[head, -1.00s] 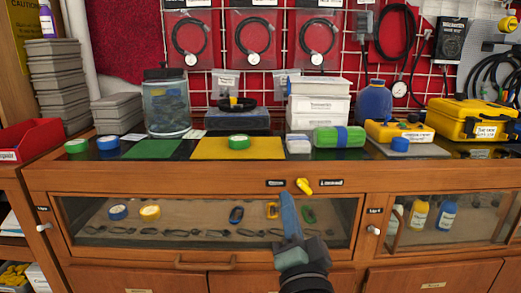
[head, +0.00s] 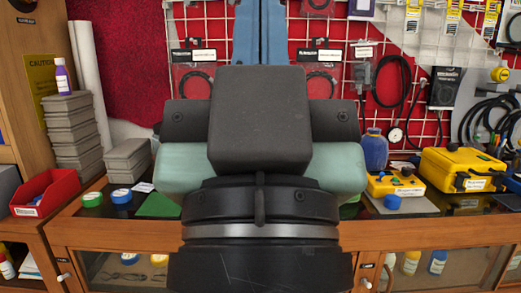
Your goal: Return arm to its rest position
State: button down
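My gripper (head: 261,30) is raised large in the middle of the head view, close to the camera and pointing up. Its two blue fingers stand side by side with only a thin line between them. I see nothing held between the visible parts, and the tips run out of the top of the picture. The dark wrist and pale green gripper body hide the middle of the bench.
The wooden bench (head: 85,232) lies behind and below my arm. A red bin (head: 45,192) and grey trays (head: 75,135) stand at left. Yellow cases (head: 462,170) and a blue bottle (head: 375,150) stand at right. A wire grid with hanging hoses is behind.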

notch_tip(320, 180, up, 21)
jog(key=p, duration=1.8)
jog(key=shift+p, duration=0.35)
